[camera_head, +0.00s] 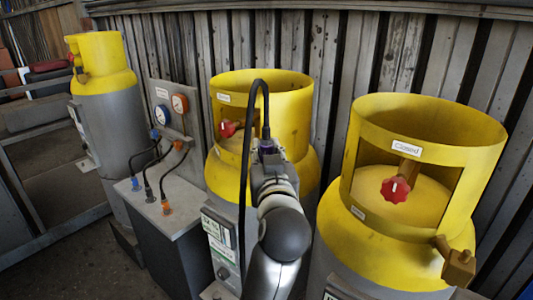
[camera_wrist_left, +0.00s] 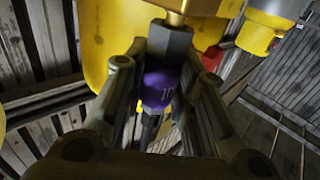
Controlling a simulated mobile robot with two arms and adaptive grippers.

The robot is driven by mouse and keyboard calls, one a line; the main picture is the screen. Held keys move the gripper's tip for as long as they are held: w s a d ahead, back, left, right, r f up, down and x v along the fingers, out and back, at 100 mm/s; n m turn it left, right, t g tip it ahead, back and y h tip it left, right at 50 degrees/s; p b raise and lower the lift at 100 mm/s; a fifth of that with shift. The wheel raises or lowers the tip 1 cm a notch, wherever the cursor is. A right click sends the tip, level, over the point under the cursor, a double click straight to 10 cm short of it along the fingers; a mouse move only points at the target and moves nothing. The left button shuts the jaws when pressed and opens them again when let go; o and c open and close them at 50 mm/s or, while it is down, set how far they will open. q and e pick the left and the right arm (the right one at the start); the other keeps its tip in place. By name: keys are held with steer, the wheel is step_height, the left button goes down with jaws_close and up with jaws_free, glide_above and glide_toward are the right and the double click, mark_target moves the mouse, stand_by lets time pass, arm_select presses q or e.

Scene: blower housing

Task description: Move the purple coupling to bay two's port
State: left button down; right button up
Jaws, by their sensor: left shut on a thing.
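The purple coupling (camera_head: 267,147) is at the end of a black hose, in front of the middle yellow-collared cylinder (camera_head: 290,85). My left gripper (camera_head: 268,158) is shut on it. In the left wrist view, the purple sleeve (camera_wrist_left: 158,88) sits between my two fingers (camera_wrist_left: 157,95), with a dark grey hexagonal end (camera_wrist_left: 170,42) beyond it. That end lines up with a brass fitting (camera_wrist_left: 178,10) at the top edge; I cannot tell whether they are joined or only overlap. In the head view my arm and gripper hide the middle cylinder's port. My right gripper is not in view.
The black hose (camera_head: 243,190) loops above my gripper and hangs down beside my arm. A right cylinder (camera_head: 380,235) has a brass port (camera_head: 458,265) and red valve knob (camera_head: 395,189). Left stand a gauge panel (camera_head: 172,108), a grey box (camera_head: 165,215) with hoses, and another cylinder (camera_head: 105,120).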

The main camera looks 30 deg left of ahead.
mark_target(266, 128)
arm_select(q)
steer(key=shift+f+b, duration=0.35)
steer(key=shift+f, duration=0.1)
steer(key=c, duration=1.1)
jaws_free()
steer(key=shift+r, duration=0.1)
step_height(266, 128, up, 10)
steer(key=shift+f, duration=0.1)
